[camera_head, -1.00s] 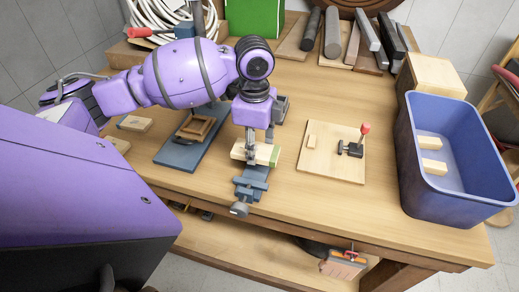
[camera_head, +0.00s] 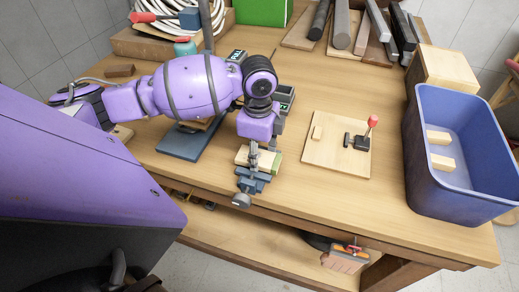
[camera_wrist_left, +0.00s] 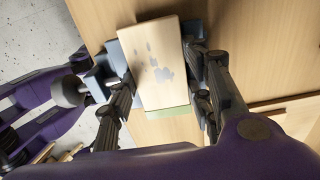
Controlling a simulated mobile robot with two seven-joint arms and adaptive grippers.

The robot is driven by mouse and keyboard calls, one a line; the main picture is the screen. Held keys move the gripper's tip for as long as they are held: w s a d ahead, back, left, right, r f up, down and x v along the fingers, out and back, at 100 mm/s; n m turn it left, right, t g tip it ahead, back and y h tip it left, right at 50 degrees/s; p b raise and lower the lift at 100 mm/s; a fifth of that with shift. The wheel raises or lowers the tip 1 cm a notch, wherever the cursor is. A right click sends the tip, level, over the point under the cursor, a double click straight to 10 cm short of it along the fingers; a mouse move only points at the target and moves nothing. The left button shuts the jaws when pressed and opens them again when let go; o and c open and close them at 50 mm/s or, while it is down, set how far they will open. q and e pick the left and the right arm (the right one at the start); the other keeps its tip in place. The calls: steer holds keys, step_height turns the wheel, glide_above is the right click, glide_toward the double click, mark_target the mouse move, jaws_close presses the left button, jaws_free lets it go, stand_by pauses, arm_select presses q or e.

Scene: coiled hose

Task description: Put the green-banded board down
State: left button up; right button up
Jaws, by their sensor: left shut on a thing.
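The green-banded board (camera_head: 243,157) is a pale wooden block with a green band at one end. My left gripper (camera_head: 256,152) is shut on it, and the band shows at its right end. The blue-grey vise (camera_head: 250,186) is directly below the board at the bench's front edge. In the left wrist view the board (camera_wrist_left: 152,62) lies between my two fingers (camera_wrist_left: 160,95), with blue vise parts (camera_wrist_left: 193,30) beside it. I cannot tell whether the board touches the vise. My right gripper is not in view.
A wooden plate (camera_head: 318,155) with a red-handled clamp (camera_head: 359,140) lies to the right. A blue bin (camera_head: 460,185) holding pale blocks stands beyond it. A blue-grey base (camera_head: 185,146) is left of the vise. Dark bars (camera_head: 341,28) lie at the back. Bare bench (camera_head: 330,88) lies between.

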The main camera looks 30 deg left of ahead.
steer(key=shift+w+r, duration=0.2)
